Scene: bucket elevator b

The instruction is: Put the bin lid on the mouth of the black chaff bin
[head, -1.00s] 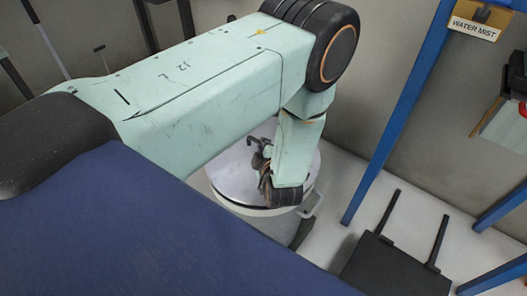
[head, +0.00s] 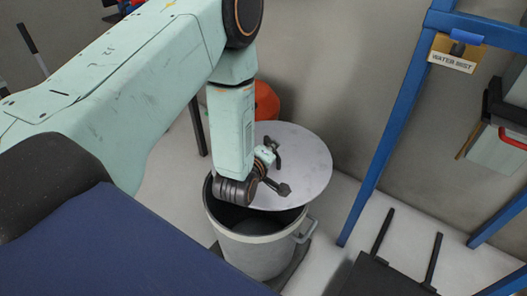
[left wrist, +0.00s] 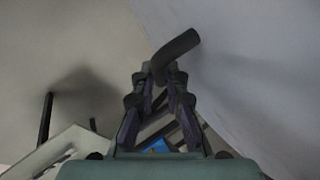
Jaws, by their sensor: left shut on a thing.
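The bin lid (head: 308,165) is a round, flat grey disc in the head view. My left gripper (head: 272,168) is shut on its handle, a dark curved bar (left wrist: 175,52) between the fingertips (left wrist: 160,78) in the left wrist view. The lid is off a pale grey round bin (head: 262,252), raised above it and shifted toward the back right. The bin's dark inside shows at the front left of its mouth; the lid hides the back of the rim. I cannot make out a bin with a black outside. My right gripper is not in view.
Blue frame posts (head: 385,130) stand right of the bin, with a water mist sign (head: 453,60). A black panel with two upright bars (head: 385,275) is at the lower right. An orange object (head: 266,101) is behind the lid. Some floor shows between bin and post.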

